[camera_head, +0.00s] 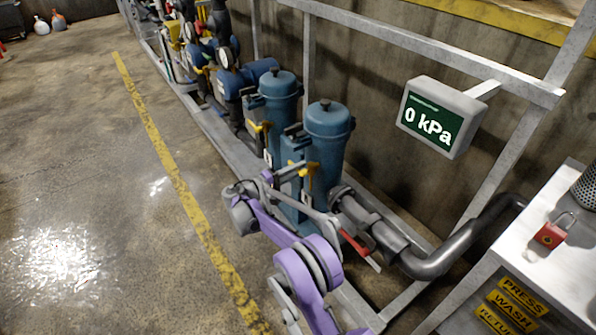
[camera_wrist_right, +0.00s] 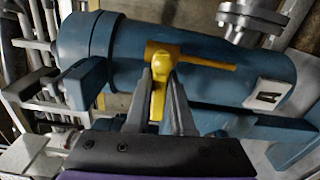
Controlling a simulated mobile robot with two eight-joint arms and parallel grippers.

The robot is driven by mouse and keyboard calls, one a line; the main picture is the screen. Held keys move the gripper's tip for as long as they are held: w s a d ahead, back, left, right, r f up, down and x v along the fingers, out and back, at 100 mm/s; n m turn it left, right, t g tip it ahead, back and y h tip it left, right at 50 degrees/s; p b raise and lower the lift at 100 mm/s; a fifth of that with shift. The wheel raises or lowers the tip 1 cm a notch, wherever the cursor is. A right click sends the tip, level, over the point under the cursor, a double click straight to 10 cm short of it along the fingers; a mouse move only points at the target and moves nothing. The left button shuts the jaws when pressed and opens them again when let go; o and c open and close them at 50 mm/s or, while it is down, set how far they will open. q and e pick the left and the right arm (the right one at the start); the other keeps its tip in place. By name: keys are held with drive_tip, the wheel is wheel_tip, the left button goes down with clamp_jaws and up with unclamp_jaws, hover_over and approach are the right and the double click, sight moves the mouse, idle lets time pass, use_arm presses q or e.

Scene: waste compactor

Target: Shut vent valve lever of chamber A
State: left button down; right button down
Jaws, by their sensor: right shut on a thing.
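Two blue upright chambers stand side by side in the head view, a nearer one (camera_head: 326,150) and a farther one (camera_head: 281,95). My right gripper (camera_head: 296,170) is at the front of the nearer chamber, at a yellow lever (camera_head: 308,186). In the right wrist view, the fingers (camera_wrist_right: 160,92) are shut on a yellow piece of the lever (camera_wrist_right: 205,57), whose yellow bar stretches to the right across the blue body. The fingers hide part of the lever. The left gripper is not in view.
A screen (camera_head: 433,116) reads 0 kPa. A red lever (camera_head: 354,243) sits on the grey pipe (camera_head: 440,263) at the lower right. A red padlock (camera_head: 549,236) lies on a white bench (camera_head: 525,262). Grey railing runs behind the chambers.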

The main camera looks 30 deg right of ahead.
drive_tip(key=shift+r+m, duration=0.1)
drive_tip(key=shift+m, duration=0.5)
drive_tip(key=c, duration=0.8)
unclamp_jaws()
drive_tip(key=a, duration=0.3)
drive_tip(key=a+p, duration=0.1)
drive_tip(key=a, duration=0.3)
drive_tip(key=s+a, duration=0.1)
drive_tip(key=a, duration=0.2)
drive_tip(key=shift+a, duration=0.4)
